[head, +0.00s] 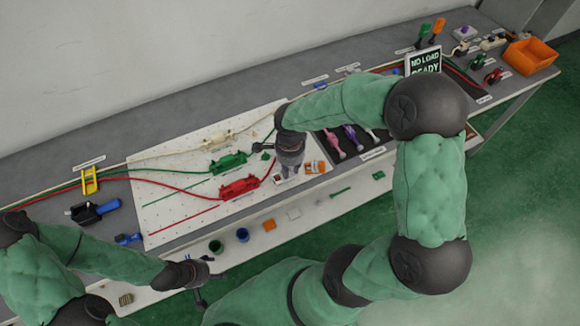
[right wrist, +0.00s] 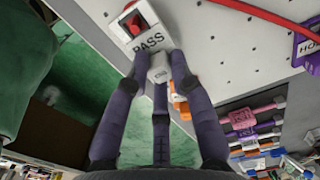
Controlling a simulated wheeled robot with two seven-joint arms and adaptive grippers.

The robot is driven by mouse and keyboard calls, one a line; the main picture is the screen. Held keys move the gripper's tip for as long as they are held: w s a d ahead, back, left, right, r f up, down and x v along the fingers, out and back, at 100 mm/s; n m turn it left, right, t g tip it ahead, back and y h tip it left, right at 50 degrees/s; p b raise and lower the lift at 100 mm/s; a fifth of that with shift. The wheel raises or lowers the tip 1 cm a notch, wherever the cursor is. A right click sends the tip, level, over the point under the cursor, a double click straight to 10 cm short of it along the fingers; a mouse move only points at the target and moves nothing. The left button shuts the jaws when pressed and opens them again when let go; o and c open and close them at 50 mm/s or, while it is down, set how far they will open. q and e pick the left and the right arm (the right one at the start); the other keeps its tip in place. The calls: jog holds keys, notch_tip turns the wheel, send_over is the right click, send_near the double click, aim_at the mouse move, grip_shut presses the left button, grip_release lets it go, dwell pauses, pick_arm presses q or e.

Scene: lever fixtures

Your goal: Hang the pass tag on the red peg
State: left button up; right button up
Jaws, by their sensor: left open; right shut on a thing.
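My right gripper (right wrist: 158,68) is shut on the pass tag (right wrist: 149,42), a pale plate marked PASS with a dark-edged opening at its far end. A red piece, likely the red peg (right wrist: 138,21), shows in that opening; I cannot tell whether the tag hangs on it or is only in front of it. In the head view the right gripper (head: 288,174) is over the right part of the white perforated board and hides most of the tag. My left gripper (head: 208,280) is open and empty in front of the bench.
The white board (head: 160,215) carries red (head: 239,187), green (head: 228,162) and cream fixtures with cables. Orange-and-white pieces (head: 314,167) lie just right of the right gripper. An orange bin (head: 531,56) is at the far right.

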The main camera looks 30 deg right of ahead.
jog(key=shift+f+b, duration=0.65)
jog(key=shift+b, duration=0.05)
dwell(0.5)
jog(key=o, duration=1.4)
jog(key=shift+c, duration=0.2)
jog(key=shift+r, duration=0.15)
jog(key=shift+r+p, duration=2.25)
jog(key=shift+r, duration=1.15)
